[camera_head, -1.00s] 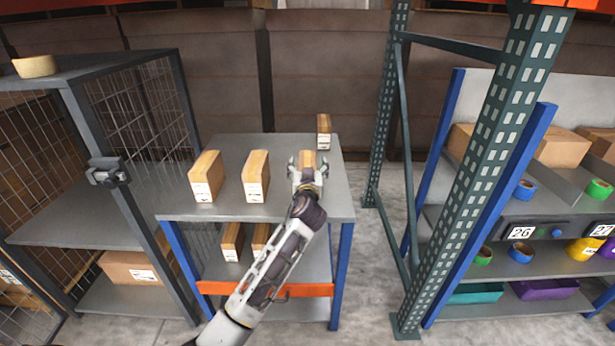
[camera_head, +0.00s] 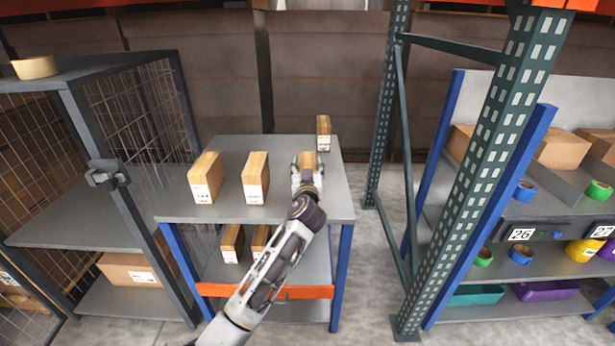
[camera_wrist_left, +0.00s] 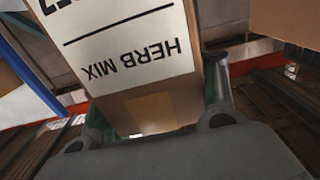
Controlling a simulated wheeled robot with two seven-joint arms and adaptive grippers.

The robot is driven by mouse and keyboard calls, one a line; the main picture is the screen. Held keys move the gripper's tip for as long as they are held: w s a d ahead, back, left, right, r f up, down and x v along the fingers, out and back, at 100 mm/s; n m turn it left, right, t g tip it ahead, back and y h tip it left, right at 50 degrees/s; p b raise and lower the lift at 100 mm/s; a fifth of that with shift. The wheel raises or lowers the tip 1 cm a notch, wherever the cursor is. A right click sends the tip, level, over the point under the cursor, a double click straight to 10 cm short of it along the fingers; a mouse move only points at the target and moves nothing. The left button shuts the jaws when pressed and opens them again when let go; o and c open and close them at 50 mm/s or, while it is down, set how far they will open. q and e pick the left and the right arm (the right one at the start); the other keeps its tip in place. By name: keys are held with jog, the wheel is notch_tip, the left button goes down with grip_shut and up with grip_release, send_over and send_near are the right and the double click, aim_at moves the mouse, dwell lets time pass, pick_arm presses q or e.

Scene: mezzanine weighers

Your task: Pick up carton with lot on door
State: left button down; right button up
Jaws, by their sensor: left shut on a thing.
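My left gripper (camera_head: 308,180) is shut on a carton (camera_head: 307,159) at the right part of the grey table top. In the left wrist view this carton (camera_wrist_left: 152,110) fills the space between the fingers, and its white label reads "HERB MIX" upside down. Part of another label line is cut off at the top edge. Two like cartons stand to the left on the table, one at far left (camera_head: 206,178) and one nearer the gripper (camera_head: 255,178). A smaller-looking carton (camera_head: 323,133) stands at the back right corner. Their labels are too small to read. My right gripper is not in view.
The grey table (camera_head: 230,213) has blue legs and a lower shelf with cartons (camera_head: 232,243). A wire-mesh cage (camera_head: 75,85) with a door latch stands at left. A green perforated upright (camera_head: 480,150) and bin shelving stand at right. Floor shows between table and rack.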

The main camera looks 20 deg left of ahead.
pick_arm(q)
jog(key=shift+r, duration=0.1)
jog(key=shift+r, duration=0.45)
jog(key=shift+r+p, duration=1)
jog(key=shift+r, duration=3.5)
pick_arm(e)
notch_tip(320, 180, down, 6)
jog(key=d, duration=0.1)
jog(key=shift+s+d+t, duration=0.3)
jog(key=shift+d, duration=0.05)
